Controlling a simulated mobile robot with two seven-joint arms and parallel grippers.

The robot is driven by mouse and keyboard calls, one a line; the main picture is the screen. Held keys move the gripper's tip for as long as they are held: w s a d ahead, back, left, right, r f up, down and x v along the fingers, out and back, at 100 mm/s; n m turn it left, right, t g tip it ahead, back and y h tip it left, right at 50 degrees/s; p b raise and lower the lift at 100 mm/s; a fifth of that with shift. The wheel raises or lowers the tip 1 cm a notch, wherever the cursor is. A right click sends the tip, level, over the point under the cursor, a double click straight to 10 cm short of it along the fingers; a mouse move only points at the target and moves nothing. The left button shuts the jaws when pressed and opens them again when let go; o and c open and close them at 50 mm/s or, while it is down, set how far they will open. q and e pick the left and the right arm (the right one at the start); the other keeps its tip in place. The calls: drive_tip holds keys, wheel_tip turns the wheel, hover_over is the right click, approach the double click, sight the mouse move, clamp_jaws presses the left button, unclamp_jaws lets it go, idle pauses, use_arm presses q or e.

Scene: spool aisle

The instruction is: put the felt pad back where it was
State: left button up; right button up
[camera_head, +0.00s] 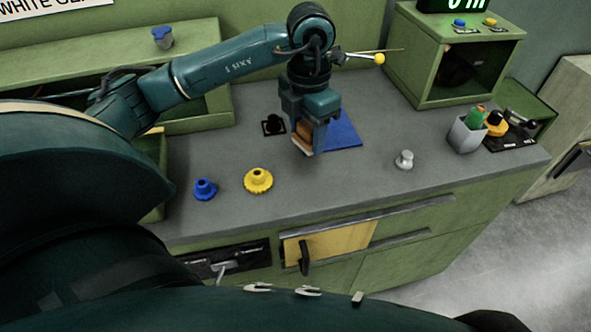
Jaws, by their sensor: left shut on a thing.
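My left gripper (306,144) points down over the grey counter. It is shut on a brown block with a pale lower edge, which looks like the felt pad (303,134). The fingers partly hide the pad. It is low over the counter, and I cannot tell whether it touches. A flat blue square (344,130) lies on the counter just right of and behind the gripper. My right gripper is not in view.
A black square piece (273,125) lies left of the gripper. Blue (205,188) and yellow (258,180) knobs stand front left. A silver knob (404,159) and a grey cup (467,135) stand right. A green open cabinet (460,67) is behind. The counter's front middle is clear.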

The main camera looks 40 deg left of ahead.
use_arm(q)
drive_tip(key=shift+s+f, duration=0.15)
drive_tip(key=shift+f, duration=0.05)
hover_over(305, 180)
wheel_tip(305, 180, down, 5)
drive_tip(key=shift+f, duration=0.15)
wheel_tip(305, 180, down, 4)
drive_tip(key=shift+f+p, duration=0.15)
drive_tip(key=shift+p, duration=0.3)
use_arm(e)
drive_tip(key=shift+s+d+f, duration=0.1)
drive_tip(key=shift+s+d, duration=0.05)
use_arm(q)
drive_tip(key=shift+f, duration=0.1)
drive_tip(key=shift+f, duration=0.15)
drive_tip(key=o, duration=0.9)
drive_tip(key=shift+o, duration=0.2)
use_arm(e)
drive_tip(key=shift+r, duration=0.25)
